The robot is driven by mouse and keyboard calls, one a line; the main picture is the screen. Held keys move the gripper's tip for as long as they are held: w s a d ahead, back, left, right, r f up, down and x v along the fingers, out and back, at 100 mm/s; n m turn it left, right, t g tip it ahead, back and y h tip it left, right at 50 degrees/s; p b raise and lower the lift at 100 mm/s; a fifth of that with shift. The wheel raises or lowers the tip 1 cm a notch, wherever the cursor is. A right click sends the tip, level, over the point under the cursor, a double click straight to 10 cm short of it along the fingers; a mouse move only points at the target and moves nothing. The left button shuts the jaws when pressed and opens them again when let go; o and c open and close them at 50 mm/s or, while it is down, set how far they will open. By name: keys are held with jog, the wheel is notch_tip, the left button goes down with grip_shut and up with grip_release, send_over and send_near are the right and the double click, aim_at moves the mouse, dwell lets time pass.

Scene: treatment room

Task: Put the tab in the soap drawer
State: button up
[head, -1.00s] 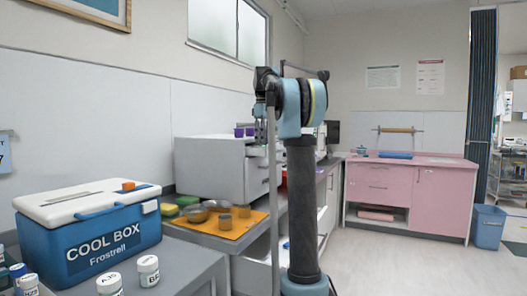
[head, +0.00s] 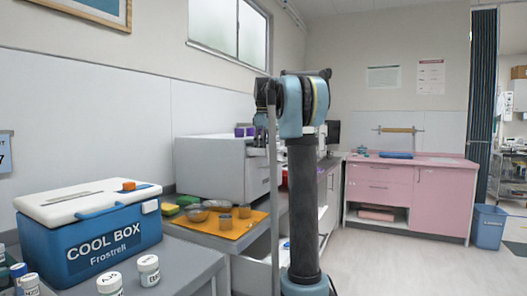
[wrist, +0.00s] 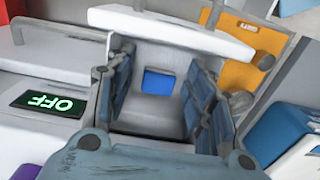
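In the wrist view my gripper (wrist: 160,100) is open, its two blue-grey fingers well apart, and it points down over a white open compartment that looks like the soap drawer (wrist: 160,122). A blue square piece, likely the tab (wrist: 158,84), shows inside the compartment, between the fingers in the picture but touching neither. The drawer sits beside the white machine (wrist: 40,60), whose dark display (wrist: 47,101) reads OFF.
An orange mat (head: 240,232) with metal bowls and cups lies in front of the machine. A blue cool box (head: 105,240) and small white jars (head: 148,270) stand on the near left counter. Open floor lies to the right.

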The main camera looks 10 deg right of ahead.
notch_tip(320, 180, up, 12)
dwell(0.8)
jog(key=shift+r, duration=0.1)
dwell(0.3)
